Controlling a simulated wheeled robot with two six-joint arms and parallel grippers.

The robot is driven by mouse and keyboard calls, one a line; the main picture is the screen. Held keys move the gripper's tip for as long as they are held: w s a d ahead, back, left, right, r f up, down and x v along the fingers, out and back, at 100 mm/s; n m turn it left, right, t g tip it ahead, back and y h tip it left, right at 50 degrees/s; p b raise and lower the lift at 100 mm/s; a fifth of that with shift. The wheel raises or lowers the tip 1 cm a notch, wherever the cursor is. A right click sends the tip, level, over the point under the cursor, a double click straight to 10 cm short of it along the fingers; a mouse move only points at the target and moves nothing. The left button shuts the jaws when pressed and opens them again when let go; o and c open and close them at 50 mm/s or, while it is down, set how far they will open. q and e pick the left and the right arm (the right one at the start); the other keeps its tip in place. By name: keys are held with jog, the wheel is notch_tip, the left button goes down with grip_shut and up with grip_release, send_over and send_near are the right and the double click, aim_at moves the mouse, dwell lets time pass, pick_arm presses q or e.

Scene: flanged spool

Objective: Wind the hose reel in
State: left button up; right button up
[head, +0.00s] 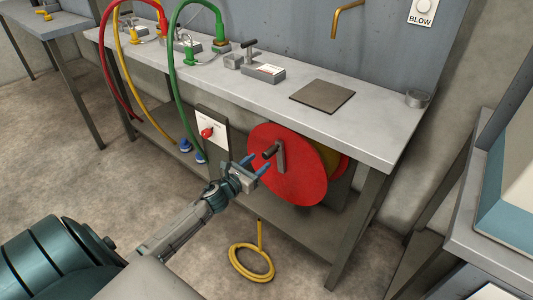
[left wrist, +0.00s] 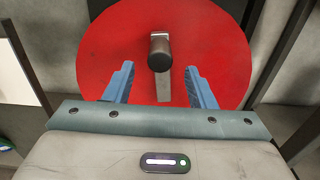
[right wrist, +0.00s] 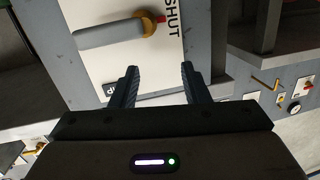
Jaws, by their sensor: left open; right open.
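The hose reel (head: 300,180) is a red round flange mounted under the front of the workbench, with a yellow part behind it. It fills much of the left wrist view (left wrist: 110,50). A grey crank arm with a dark handle (head: 270,151) sticks out from its face. In the left wrist view the handle (left wrist: 160,52) shows between and beyond the fingertips. My left gripper (head: 256,164) is open and empty just in front of the handle. The yellow hose (head: 250,277) hangs down and lies coiled on the floor. My right gripper (right wrist: 158,72) is open, away from the reel.
The workbench (head: 380,138) carries a flat dark plate (head: 322,96) and small fittings. Red, yellow and green hoses loop at its left. A panel with a red knob (head: 207,133) is left of the reel. The right wrist view shows a lever (right wrist: 110,32) on a SHUT panel.

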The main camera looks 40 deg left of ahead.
aim_at(265, 157)
pick_arm(q)
jog(key=shift+w+d+r+p, duration=0.1)
jog(key=shift+w+p, duration=0.75)
jog(key=shift+w, duration=0.8)
jog(key=shift+w+d+p, duration=0.1)
jog(key=shift+w+p, duration=0.35)
jog(key=shift+w, duration=0.55)
pick_arm(e)
jog(key=s+a+f+g, duration=0.1)
jog(key=s+f+g, duration=0.6)
jog(key=f, duration=0.2)
jog(key=shift+s+f+g, duration=0.25)
jog(key=shift+s+g, duration=0.15)
pick_arm(q)
grip_shut()
